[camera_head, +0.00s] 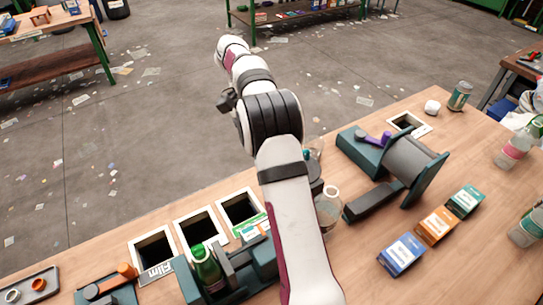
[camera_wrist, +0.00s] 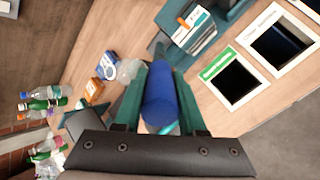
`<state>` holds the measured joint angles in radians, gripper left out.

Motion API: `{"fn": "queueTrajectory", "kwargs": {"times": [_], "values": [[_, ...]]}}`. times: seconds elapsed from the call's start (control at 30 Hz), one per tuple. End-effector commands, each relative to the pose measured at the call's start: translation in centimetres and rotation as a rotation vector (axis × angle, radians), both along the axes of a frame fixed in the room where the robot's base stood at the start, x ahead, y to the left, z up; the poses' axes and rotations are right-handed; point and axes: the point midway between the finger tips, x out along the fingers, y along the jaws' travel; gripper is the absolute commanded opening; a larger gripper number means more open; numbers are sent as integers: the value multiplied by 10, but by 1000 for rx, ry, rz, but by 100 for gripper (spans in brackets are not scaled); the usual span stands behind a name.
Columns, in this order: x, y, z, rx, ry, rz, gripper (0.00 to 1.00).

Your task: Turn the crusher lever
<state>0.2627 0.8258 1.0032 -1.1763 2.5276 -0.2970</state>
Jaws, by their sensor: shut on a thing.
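My gripper shows in the wrist view (camera_wrist: 158,95), its two teal fingers shut on a blue cylindrical thing (camera_wrist: 160,100). In the head view my own arm hides most of the gripper. A teal machine with a grey drum (camera_head: 410,160) stands on the right of the bench, with a purple lever (camera_head: 376,139) on its side. I cannot tell which machine is the crusher. My gripper appears apart from both levers.
Several square bin openings line the bench's far edge, one with a green label (camera_wrist: 217,65). A clear bottle (camera_head: 328,208) stands beside my arm. Blue (camera_head: 401,256), orange (camera_head: 437,226) and green (camera_head: 465,202) boxes lie at right, with bottles beyond. Bare bench lies around the boxes.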

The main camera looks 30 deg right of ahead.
Motion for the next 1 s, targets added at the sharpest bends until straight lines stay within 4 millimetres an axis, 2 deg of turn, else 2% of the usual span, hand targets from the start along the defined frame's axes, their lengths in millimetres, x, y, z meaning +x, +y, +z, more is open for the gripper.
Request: {"fn": "queueTrajectory", "kwargs": {"times": [0.57, 0.6, 0.73, 0.77, 1.0], "values": [[5, 0, -4, 2, 39, 0, 0], [5, 0, -4, 2, 39, 0, 42], [5, 0, -4, 1, 38, 0, 65], [5, 0, -4, 1, 38, 0, 69], [5, 0, -4, 1, 38, -1, 69]]}}
